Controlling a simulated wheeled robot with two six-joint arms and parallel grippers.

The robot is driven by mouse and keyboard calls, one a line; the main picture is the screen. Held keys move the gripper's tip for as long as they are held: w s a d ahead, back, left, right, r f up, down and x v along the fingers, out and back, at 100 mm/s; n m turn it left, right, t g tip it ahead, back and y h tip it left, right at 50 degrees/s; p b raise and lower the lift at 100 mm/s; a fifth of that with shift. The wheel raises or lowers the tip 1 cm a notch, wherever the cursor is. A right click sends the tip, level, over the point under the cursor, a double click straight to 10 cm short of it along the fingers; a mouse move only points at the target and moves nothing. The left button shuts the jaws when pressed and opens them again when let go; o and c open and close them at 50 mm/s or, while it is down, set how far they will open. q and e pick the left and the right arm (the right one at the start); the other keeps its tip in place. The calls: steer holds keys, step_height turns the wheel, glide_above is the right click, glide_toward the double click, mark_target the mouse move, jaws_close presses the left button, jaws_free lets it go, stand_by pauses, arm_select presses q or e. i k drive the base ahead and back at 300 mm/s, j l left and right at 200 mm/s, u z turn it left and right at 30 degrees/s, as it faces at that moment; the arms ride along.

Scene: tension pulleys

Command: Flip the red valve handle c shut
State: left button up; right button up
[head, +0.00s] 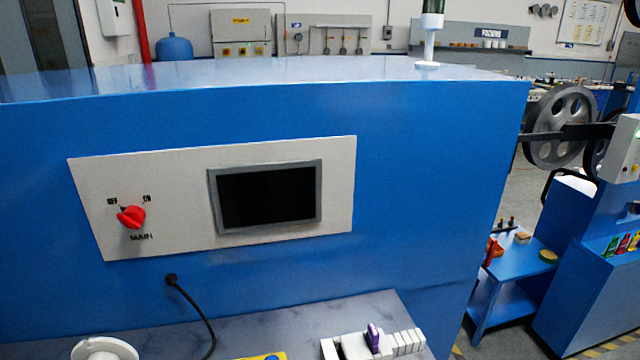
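I cannot make out a red valve handle c in the head view. A red rotary knob (131,217) shows on a pale panel (180,205) of a blue cabinet, with lettering that reads MAIN below it. A small upright red item (490,252) stands on a blue side table (538,266) at the right; it is too small to identify. Neither of my grippers is in view.
The large blue cabinet (420,150) fills the middle, with a dark screen (267,195). A grey bench top (270,318) below it holds a white block rack (400,344) and a white round part (104,349). Floor shows at the right.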

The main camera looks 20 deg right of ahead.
mark_target(487, 262)
steer(key=l+z, duration=0.25)
steer(key=l, duration=0.15)
steer(key=i+l+z, duration=0.25)
steer(key=l+z, duration=0.3)
steer(key=l, duration=0.2)
steer(key=i+l+z, duration=0.25)
